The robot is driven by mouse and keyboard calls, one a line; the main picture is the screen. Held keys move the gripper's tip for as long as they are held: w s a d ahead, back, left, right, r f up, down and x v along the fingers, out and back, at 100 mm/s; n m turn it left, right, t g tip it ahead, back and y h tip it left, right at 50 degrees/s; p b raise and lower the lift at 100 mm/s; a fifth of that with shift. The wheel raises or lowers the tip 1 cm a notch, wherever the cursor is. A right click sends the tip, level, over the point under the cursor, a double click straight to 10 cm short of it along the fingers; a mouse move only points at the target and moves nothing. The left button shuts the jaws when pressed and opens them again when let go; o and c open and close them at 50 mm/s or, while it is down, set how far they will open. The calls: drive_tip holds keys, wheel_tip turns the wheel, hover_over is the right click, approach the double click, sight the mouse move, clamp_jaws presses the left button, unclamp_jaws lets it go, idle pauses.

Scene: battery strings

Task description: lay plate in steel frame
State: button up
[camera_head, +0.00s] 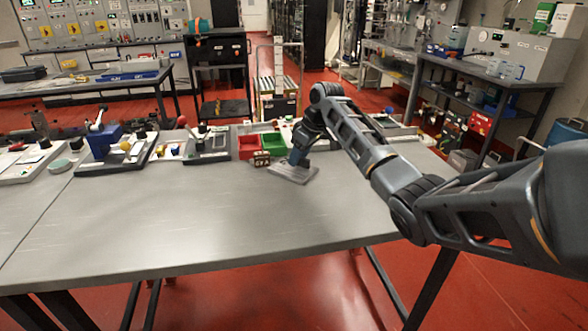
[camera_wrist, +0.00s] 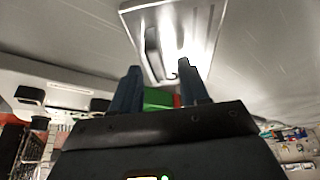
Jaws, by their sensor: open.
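A flat grey metal rectangle (camera_head: 293,174), which looks like the steel frame, lies on the table below my gripper. In the wrist view it (camera_wrist: 205,28) shows a raised rim, a bright inner face and a dark narrow upright shape (camera_wrist: 153,52) toward its left side. I cannot tell whether that shape or the inner face is the plate. My gripper (camera_wrist: 160,74) is open, its two fingers apart and pointing at the near part of this rectangle. Nothing is clearly held between them. In the head view my gripper (camera_head: 296,158) is just above the rectangle, partly hidden by my wrist.
A red bin (camera_head: 249,147) and a green bin (camera_head: 272,142) stand behind the rectangle, with a small brown block (camera_head: 262,159) in front. Several devices, including a blue one (camera_head: 105,142), line the table's back left. The table's front and middle (camera_head: 200,215) are clear.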

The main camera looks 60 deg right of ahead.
drive_tip(key=shift+c, duration=0.2)
clamp_jaws()
idle(0.4)
